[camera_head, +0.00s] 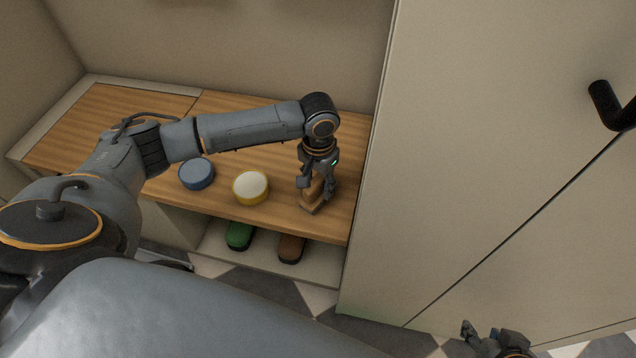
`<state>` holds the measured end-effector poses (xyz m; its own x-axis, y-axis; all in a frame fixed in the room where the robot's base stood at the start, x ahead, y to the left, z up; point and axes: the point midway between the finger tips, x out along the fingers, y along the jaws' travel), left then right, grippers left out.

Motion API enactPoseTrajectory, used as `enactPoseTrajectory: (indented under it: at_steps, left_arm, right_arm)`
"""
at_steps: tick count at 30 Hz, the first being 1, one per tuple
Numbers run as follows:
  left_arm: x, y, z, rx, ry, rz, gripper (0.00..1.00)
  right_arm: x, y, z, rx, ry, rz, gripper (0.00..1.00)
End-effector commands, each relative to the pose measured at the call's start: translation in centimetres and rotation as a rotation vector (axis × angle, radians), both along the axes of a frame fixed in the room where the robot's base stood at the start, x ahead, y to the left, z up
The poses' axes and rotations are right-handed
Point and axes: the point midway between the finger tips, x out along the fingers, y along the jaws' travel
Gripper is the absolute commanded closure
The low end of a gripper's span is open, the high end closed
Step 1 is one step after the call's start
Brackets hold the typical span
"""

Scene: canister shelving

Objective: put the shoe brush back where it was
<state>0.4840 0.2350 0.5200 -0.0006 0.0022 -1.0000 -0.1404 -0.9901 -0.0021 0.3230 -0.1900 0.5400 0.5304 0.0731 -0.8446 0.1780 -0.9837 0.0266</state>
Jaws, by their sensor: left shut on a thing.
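The shoe brush (311,203), with a light brown wooden body and a darker underside, is at the right end of the wooden bench top (268,160). My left gripper (316,190) points down and is shut on it. The gripper hides part of the brush, and I cannot tell whether the brush touches the wood. My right gripper (485,340) is at the bottom edge of the view, in front of the cabinet, partly cut off.
A blue round tin (196,173) and a yellow tin with a cream lid (251,188) stand left of the brush. A green shoe (240,235) and a brown shoe (291,248) lie on the shelf below. A tall cabinet (480,150) with a black handle (606,106) borders the right.

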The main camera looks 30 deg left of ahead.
Motion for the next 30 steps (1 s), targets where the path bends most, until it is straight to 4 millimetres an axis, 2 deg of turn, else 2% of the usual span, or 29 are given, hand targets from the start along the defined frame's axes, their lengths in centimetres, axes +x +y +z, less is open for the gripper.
enactPoseTrajectory:
  at_steps: [9,10,13,27,30]
  left_arm:
    - [0.0,0.0,-0.2,0.0,0.001,0.001,0.85]
    - [0.0,0.0,-0.2,0.0,0.001,0.001,0.53]
    - [0.0,0.0,-0.2,0.0,0.001,0.001,0.33]
    - [0.0,0.0,0.3,0.0,-0.001,0.0,0.33]
    - [0.0,0.0,1.3,0.0,0.0,0.0,0.33]
  right_arm:
    - [-0.6,-0.2,-0.2,-0.007,0.031,-0.003,0.6]
    - [-0.7,-0.2,-0.2,-0.008,0.035,-0.003,0.6]
    - [-0.7,-0.3,-0.2,-0.008,0.034,-0.003,0.6]
    - [-0.2,0.0,0.0,-0.002,0.009,0.0,0.6]
    - [-2.1,-0.6,-0.5,-0.02,0.098,-0.007,0.6]
